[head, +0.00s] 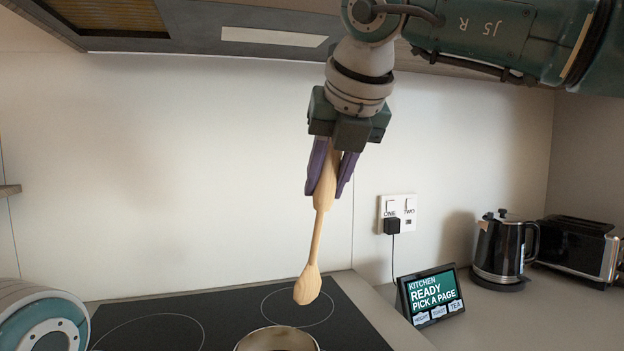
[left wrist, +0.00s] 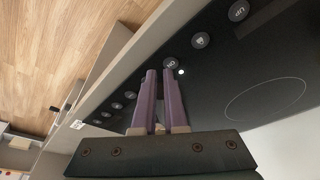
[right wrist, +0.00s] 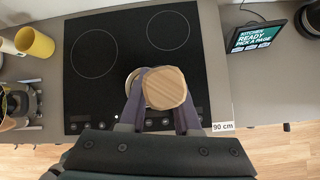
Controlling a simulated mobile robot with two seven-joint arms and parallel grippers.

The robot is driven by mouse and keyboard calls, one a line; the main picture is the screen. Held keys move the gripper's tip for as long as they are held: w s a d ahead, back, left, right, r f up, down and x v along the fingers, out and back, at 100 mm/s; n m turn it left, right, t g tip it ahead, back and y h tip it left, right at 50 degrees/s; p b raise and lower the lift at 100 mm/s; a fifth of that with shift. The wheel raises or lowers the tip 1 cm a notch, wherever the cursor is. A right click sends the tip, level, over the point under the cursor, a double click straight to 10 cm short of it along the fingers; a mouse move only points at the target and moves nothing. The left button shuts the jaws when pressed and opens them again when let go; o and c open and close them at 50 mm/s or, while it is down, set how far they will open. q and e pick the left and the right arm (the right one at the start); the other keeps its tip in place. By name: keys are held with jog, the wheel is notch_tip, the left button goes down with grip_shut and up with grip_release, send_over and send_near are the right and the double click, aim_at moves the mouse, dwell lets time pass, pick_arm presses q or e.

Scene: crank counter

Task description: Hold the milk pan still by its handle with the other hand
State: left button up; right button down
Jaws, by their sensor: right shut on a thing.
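The milk pan (head: 277,340) stands on the hob at the bottom of the head view, where only its round metal rim shows. Its handle is out of view there. In the right wrist view it is mostly hidden behind the spoon. My right gripper (head: 331,182) is shut on a wooden spoon (head: 316,235), which hangs bowl down above the hob, apart from the pan. The spoon's end (right wrist: 165,88) faces the right wrist camera. The left wrist view shows no pan.
The black hob (head: 180,320) has marked rings. Right of it stand a tablet (head: 431,296), a kettle (head: 503,250) and a toaster (head: 580,248). A wall socket (head: 397,213) has a plug and cable. A yellow mug (right wrist: 36,42) stands left of the hob. A hood hangs overhead.

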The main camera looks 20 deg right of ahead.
pick_arm(q)
jog(key=o, duration=0.3)
jog(key=v, duration=1.2)
